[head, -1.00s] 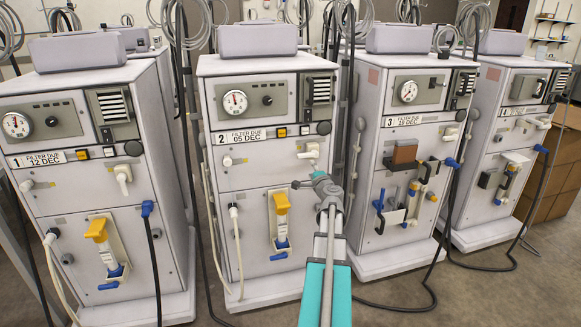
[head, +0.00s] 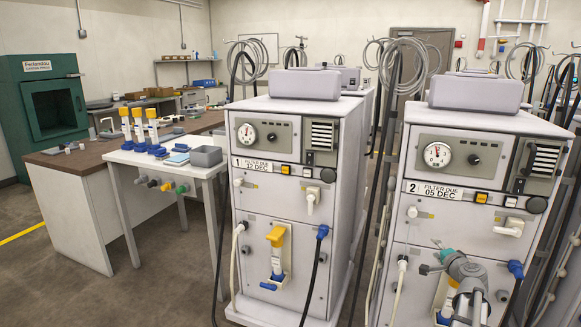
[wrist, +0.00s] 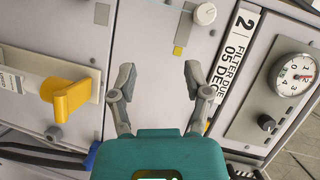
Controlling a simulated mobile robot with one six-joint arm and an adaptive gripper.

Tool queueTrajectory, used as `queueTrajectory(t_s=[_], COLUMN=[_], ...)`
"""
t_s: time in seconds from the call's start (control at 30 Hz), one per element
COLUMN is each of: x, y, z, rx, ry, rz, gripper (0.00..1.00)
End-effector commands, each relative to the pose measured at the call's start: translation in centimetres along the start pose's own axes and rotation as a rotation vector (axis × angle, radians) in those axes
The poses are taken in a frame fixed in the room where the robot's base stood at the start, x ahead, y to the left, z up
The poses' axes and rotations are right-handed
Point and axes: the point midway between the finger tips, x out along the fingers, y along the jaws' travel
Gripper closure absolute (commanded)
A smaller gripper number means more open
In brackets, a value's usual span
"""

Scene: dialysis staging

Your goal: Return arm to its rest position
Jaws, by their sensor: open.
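My gripper (head: 434,257) shows at the lower right of the head view, in front of the lower panel of machine 2 (head: 415,228). In the wrist view my gripper (wrist: 158,78) has its two grey fingers spread apart with nothing between them. The front panel of machine 2 (wrist: 150,50) lies beyond the fingers, turned sideways, with its yellow-handled fitting (wrist: 70,100) at left and its dial (wrist: 292,75) at right. I cannot tell how far the fingertips are from the panel. My arm is partly cut off by the lower frame edge.
Machine 1 (head: 262,210) stands left of machine 2. A white table (head: 120,158) holds several yellow-topped items and a grey bin (head: 206,156). A dark-topped bench (head: 70,165) and a green cabinet (head: 50,110) stand farther left. Open floor shows at lower left.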

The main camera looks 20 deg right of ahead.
Motion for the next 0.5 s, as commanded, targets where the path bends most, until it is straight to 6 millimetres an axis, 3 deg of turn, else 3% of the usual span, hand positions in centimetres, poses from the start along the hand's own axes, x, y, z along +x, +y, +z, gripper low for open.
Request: queueTrajectory(t_s=[0.03, 0.1, 0.3, 0.5], x=[0.5, 1.1, 1.9, 1.4], y=[-0.2, -0.3, -0.2, 0.5], z=[2.7, 5.9, 14.7, 22.9], rx=[-0.035, -0.084, -0.225, -0.369], ry=[-0.055, -0.124, -0.321, -0.508], rz=[0.016, 0.040, 0.112, 0.190], gripper=[0.37, 0.37, 0.37, 0.37])
